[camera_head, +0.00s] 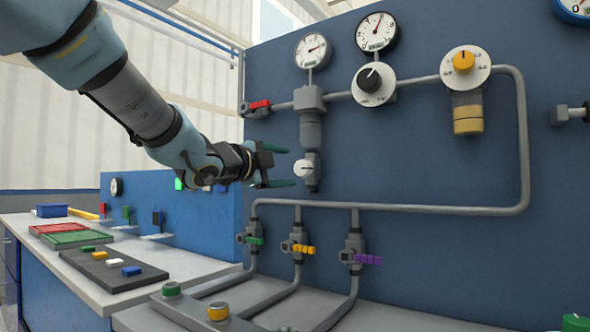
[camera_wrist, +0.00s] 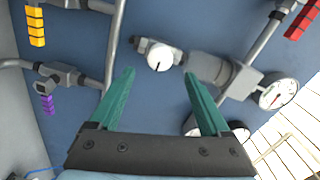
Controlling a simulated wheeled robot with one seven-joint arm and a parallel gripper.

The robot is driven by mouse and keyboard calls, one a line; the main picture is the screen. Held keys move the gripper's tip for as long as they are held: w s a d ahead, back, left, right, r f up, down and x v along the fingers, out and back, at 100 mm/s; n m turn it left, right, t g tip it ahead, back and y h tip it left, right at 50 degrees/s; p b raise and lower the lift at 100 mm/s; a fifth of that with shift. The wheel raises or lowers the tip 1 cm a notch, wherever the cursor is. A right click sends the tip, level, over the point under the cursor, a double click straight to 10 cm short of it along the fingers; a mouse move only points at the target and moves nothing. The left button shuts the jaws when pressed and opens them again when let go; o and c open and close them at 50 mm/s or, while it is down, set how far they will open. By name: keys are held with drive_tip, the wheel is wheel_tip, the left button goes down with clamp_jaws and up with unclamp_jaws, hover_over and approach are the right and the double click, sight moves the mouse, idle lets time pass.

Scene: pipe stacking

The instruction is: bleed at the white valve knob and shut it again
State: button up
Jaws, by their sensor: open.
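The white valve knob (camera_head: 303,168) sits on the grey valve below the filter body on the blue panel. In the wrist view the white knob (camera_wrist: 160,57) is a round disc with a dark pointer line, ahead of the fingertips and roughly between them. My gripper (camera_head: 292,167) is open, with its green fingers stretched toward the panel near the knob. In the wrist view my gripper (camera_wrist: 159,82) shows both fingers spread wide with nothing between them. In the head view I cannot tell whether a finger touches the knob.
A grey pipe (camera_head: 400,208) runs below, with green (camera_head: 255,240), yellow (camera_head: 303,249) and purple (camera_head: 368,259) handles under it. A red handle (camera_head: 260,104) and gauge (camera_head: 313,50) are above. A black dial (camera_head: 371,79) and yellow regulator knob (camera_head: 463,61) are to the right.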

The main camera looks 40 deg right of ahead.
drive_tip(key=v, duration=0.4)
drive_tip(key=shift+w+f, duration=0.1)
idle(0.4)
